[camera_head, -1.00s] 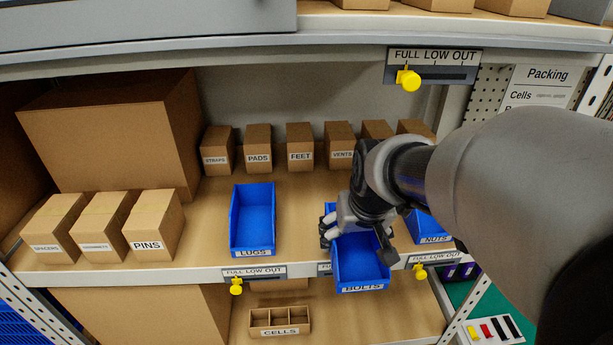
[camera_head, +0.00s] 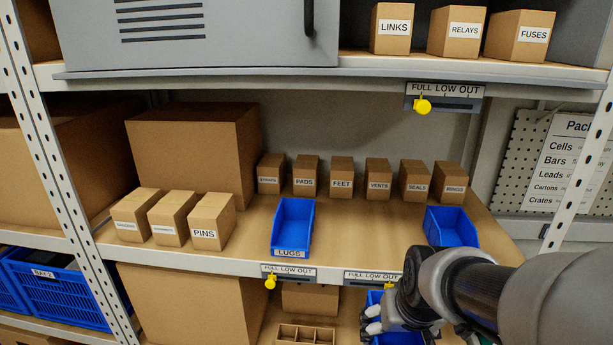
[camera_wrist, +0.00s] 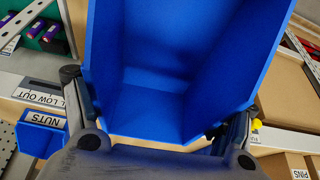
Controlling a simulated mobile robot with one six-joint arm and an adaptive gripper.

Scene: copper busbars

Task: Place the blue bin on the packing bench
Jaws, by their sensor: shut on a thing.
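A blue bin (camera_wrist: 180,75) fills the middle of the wrist view, and its inside looks empty. My gripper (camera_wrist: 160,125) is shut on this bin, with a finger at each side. In the head view my gripper (camera_head: 385,318) is in front of the shelf edge at the lower right. Only a little of the held bin (camera_head: 398,338) shows there, beside and below the gripper. A green surface (camera_wrist: 22,52) with purple items shows at the upper left of the wrist view; I cannot tell if it is the packing bench.
The LUGS bin (camera_head: 292,228) and another blue bin (camera_head: 450,228) stand on the middle shelf (camera_head: 365,232), with a bare gap between them. Cartons stand behind. A packing sign (camera_head: 570,170) hangs at the right, behind a perforated rack post (camera_head: 578,165).

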